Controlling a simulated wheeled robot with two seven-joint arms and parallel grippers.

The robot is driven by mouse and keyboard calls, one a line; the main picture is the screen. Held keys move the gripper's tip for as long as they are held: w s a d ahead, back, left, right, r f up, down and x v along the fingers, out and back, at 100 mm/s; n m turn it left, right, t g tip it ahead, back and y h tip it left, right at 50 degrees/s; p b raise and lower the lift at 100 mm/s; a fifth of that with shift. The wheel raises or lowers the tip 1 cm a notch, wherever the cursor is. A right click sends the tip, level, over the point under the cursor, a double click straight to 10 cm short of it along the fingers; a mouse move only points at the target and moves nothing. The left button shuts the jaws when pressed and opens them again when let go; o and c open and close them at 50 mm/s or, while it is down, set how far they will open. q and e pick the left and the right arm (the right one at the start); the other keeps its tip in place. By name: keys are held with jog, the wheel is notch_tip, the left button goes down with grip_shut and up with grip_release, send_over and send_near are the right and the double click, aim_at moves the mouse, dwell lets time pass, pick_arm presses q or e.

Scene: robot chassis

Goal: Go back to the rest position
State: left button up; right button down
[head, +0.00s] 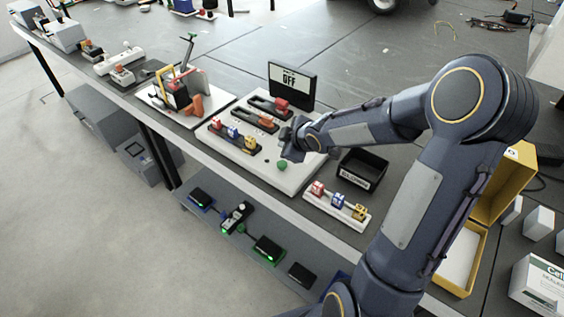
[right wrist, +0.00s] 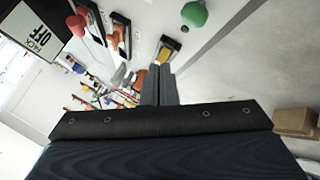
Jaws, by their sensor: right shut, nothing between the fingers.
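My right arm reaches in from the right in the head view, and its gripper (head: 292,148) hangs above the white panel (head: 260,165), close to a green knob (head: 282,166). In the right wrist view the two dark fingers (right wrist: 160,84) are together, with nothing between them. The green knob (right wrist: 194,14) shows near the top of that view, apart from the fingers. A black display (head: 291,85) reading "OFF" stands behind the panel. My left gripper is in neither view.
The panel carries red, orange, blue and yellow pieces on dark bases. A black bin (head: 362,170) and a small white rack (head: 337,206) with coloured pieces stand right of it. A yellow box (head: 504,180) lies by my arm. The grey floor at the left is clear.

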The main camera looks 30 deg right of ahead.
dwell(0.3)
jog(key=s+a+r+m+g, duration=0.1)
jog(key=s+a+r+m, duration=0.1)
jog(key=s+r+m, duration=0.6)
jog(key=s+a+m+g+y, duration=0.1)
jog(key=s+a, duration=0.4)
jog(key=s, duration=0.5)
jog(key=s+a+m+g+y, duration=0.1)
jog(key=s+a, duration=0.3)
jog(key=s, duration=0.6)
jog(key=shift+a+f+m+g+y, duration=0.35)
jog(key=shift+m+y, duration=0.25)
jog(key=shift+m, duration=0.2)
